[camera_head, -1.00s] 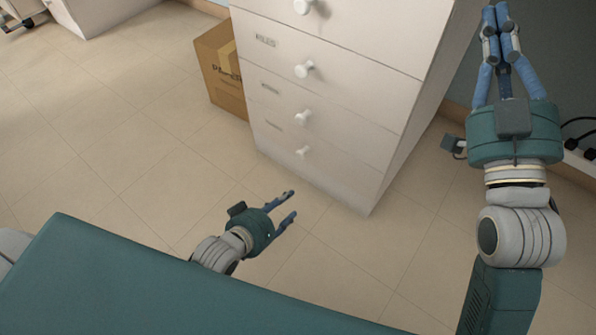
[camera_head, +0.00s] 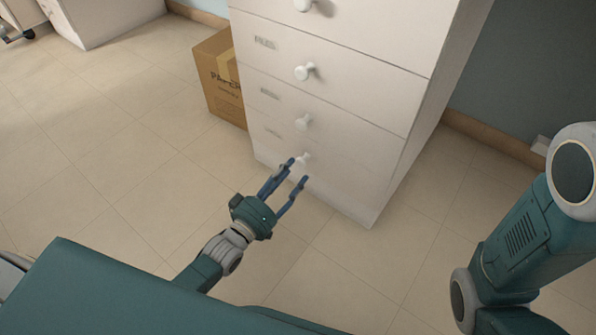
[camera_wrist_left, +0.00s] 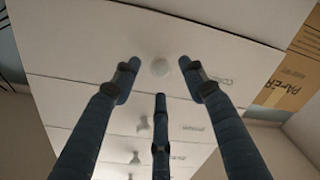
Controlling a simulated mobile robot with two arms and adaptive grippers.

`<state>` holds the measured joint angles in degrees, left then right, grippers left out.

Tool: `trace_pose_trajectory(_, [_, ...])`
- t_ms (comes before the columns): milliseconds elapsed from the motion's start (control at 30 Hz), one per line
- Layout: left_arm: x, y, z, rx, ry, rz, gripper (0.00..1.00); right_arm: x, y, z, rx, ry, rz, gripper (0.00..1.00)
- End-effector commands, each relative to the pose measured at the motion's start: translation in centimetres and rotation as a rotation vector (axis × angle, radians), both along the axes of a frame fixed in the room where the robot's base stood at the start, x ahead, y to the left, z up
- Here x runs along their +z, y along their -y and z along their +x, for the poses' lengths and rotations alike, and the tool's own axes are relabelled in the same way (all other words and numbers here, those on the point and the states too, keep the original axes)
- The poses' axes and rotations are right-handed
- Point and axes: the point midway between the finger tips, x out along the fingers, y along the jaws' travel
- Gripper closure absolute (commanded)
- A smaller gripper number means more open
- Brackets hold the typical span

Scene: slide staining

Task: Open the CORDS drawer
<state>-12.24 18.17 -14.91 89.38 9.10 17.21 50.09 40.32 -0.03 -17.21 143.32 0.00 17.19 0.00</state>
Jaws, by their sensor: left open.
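The white cabinet's bottom drawer (camera_head: 335,178) is shut, with a round white knob (camera_head: 303,159). In the left wrist view, the label beside this knob (camera_wrist_left: 160,68) seems to read CORDS, though it is small and upside down. My left gripper (camera_head: 297,171) is open in front of the bottom drawer, its fingers pointing at the knob. In the left wrist view, the knob shows between the spread fingertips of the left gripper (camera_wrist_left: 160,85), with no clear contact. My right gripper is out of view.
More shut drawers with white knobs (camera_head: 305,72) are stacked above. A cardboard box marked PAPER (camera_head: 218,88) stands on the floor against the cabinet's left side. The tiled floor (camera_head: 110,150) to the left is clear. A wall (camera_head: 535,75) stands behind on the right.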

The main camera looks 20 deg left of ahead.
Motion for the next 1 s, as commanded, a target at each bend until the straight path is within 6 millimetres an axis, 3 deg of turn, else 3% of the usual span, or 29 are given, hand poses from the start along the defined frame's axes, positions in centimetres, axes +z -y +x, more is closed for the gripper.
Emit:
trace_pose_trajectory(33, [-0.4, 0.3, 0.9, 0.000, 0.004, -0.001, 0.57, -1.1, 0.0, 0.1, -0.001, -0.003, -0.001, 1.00])
trace_pose_trajectory(233, [-0.2, 1.0, 3.1, 0.000, 0.001, -0.002, 0.57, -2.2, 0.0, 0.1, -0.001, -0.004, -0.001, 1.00])
trace_pose_trajectory(600, [0.0, 1.1, 3.7, 0.000, -0.002, -0.001, 0.57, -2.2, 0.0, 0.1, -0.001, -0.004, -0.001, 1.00])
trace_pose_trajectory(833, [0.0, 1.1, 3.7, 0.000, -0.002, -0.001, 1.00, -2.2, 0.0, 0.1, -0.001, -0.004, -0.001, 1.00])
trace_pose_trajectory(1000, [-0.1, 1.1, 3.6, 0.000, -0.003, 0.000, 1.00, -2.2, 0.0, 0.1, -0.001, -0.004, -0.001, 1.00])
